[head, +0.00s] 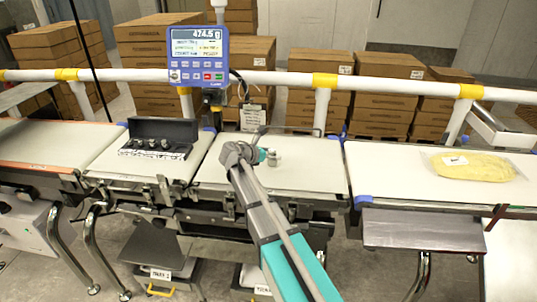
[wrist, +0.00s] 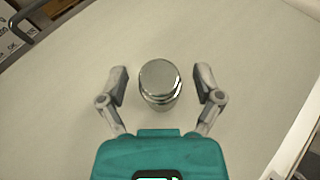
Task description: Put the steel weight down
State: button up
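The steel weight (wrist: 159,82) is a shiny cylinder. In the wrist view it stands upright on the pale belt, between the two fingers of my gripper (wrist: 161,84). The fingers are open, with a gap on each side of the weight. In the head view the weight (head: 273,158) shows just right of my gripper (head: 266,156), on the middle weighing belt (head: 310,172). My arm hides part of the belt.
An open black case (head: 160,140) with several weights stands on the belt to the left. A blue display (head: 198,57) reads 474.5 g. A bag of yellow contents (head: 473,166) lies on the right belt. A white rail (head: 270,79) runs behind.

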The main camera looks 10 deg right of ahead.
jog(key=shift+r, duration=0.1)
dwell(0.3)
jog(key=shift+r, duration=0.15)
jog(key=shift+s+a+r+p, duration=0.15)
jog(key=shift+a+p, duration=0.2)
jog(key=shift+p, duration=0.05)
jog(key=p+v, duration=0.4)
jog(key=v, duration=0.7)
jog(key=shift+s, duration=0.1)
